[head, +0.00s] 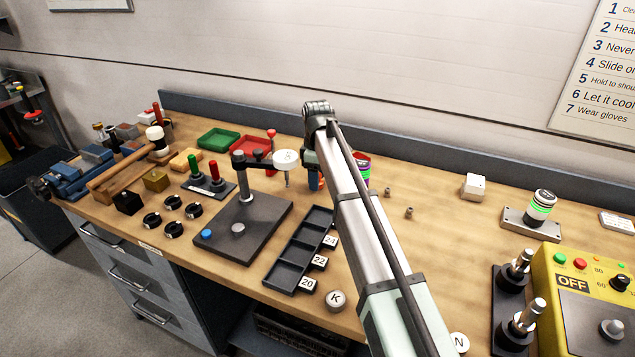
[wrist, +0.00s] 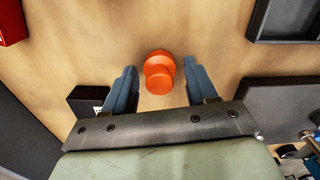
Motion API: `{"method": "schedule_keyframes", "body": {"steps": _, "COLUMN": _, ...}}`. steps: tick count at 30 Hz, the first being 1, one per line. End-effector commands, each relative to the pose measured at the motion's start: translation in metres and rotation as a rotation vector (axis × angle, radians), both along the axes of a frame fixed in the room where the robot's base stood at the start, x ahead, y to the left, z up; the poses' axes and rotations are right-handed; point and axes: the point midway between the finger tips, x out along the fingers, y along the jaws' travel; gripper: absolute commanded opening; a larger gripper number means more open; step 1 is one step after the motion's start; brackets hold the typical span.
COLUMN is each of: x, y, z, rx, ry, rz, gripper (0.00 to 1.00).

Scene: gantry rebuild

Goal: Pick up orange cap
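The orange cap (wrist: 160,72) shows in the wrist view as a round, stepped piece, a wide disc with a narrower end, over the wooden bench top. My gripper (wrist: 160,80) is open, with one blue finger on each side of the cap. A gap of bare wood shows between the cap and each finger, so nothing is gripped. I cannot tell how far the fingertips are above the bench. In the head view my gripper (head: 315,182) points down at the bench behind the dark compartment tray, and I cannot make out the cap clearly there.
The black compartment tray (head: 275,273) and the dark base plate with a post (head: 222,247) stand near my gripper. Red and green bins (head: 218,139) lie at the back left. In the wrist view a black block (wrist: 88,99) is left of the fingers.

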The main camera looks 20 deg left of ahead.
Motion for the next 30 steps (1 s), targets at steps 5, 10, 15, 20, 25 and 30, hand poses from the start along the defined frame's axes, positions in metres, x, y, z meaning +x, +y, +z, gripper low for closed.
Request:
{"method": "schedule_keyframes", "body": {"steps": 5, "x": 0.0, "y": 0.0, "z": 0.0, "rx": 0.0, "ry": 0.0, "rz": 0.0, "gripper": 0.39}}
{"method": "schedule_keyframes", "body": {"steps": 10, "x": 0.0, "y": 0.0, "z": 0.0, "rx": 0.0, "ry": 0.0, "rz": 0.0, "gripper": 0.23}}
{"method": "schedule_keyframes", "body": {"steps": 15, "x": 0.0, "y": 0.0, "z": 0.0, "rx": 0.0, "ry": 0.0, "rz": 0.0, "gripper": 0.09}}
{"method": "schedule_keyframes", "body": {"steps": 20, "x": 0.0, "y": 0.0, "z": 0.0, "rx": 0.0, "ry": 0.0, "rz": 0.0, "gripper": 0.09}}
{"method": "schedule_keyframes", "body": {"steps": 25, "x": 0.001, "y": 0.0, "z": 0.009, "rx": 0.001, "ry": -0.001, "rz": 0.0, "gripper": 0.09}}
{"method": "schedule_keyframes", "body": {"steps": 30, "x": 0.001, "y": 0.001, "z": 0.035, "rx": 0.001, "ry": -0.002, "rz": 0.0, "gripper": 0.09}}
